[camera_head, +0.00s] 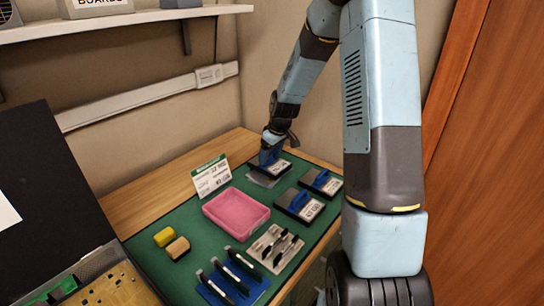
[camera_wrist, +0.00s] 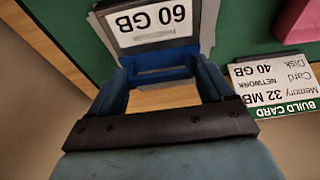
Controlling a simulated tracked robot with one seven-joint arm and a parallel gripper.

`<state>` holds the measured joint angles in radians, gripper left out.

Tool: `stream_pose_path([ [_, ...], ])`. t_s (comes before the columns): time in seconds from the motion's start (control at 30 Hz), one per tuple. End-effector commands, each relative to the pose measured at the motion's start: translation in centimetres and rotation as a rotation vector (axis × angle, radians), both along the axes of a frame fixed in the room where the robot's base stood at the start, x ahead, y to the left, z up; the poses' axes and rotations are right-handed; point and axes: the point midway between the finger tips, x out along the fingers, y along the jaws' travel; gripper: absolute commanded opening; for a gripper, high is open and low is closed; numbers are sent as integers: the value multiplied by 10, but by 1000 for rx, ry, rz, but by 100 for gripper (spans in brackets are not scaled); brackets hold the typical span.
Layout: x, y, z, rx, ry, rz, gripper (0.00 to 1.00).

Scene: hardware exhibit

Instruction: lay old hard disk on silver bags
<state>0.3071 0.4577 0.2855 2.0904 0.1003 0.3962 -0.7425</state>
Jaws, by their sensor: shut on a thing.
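My gripper (camera_head: 271,156) is at the far corner of the green mat, shut on the blue handle of a dark hard disk (camera_head: 279,169). In the wrist view, the disk's white label (camera_wrist: 158,22) reads 60 GB, and my blue fingers (camera_wrist: 163,78) reach toward it. A grey, silvery flat patch (camera_head: 262,181), which looks like the silver bags, shows at the disk's near left edge. I cannot tell whether the disk touches it. Two other dark disks with blue handles lie nearer, one at the right (camera_head: 321,183) and one closer (camera_head: 299,205).
A pink tray (camera_head: 236,214) sits mid-mat, with a white build card (camera_head: 211,178) behind it. Yellow and tan blocks (camera_head: 171,243), a blue holder (camera_head: 233,282) with black tools and a beige pad (camera_head: 276,248) with tools lie nearer. Wall and shelf (camera_head: 110,24) stand behind.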

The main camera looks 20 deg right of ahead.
Motion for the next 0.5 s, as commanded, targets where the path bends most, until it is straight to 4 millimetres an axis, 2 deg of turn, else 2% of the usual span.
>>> stream_pose_path([
  [0.1,0,0,-12,0,0,0,64],
  [0.47,0,0,-14,0,-1,0,64],
  [0.5,0,-1,-14,-1,0,-1,85],
])
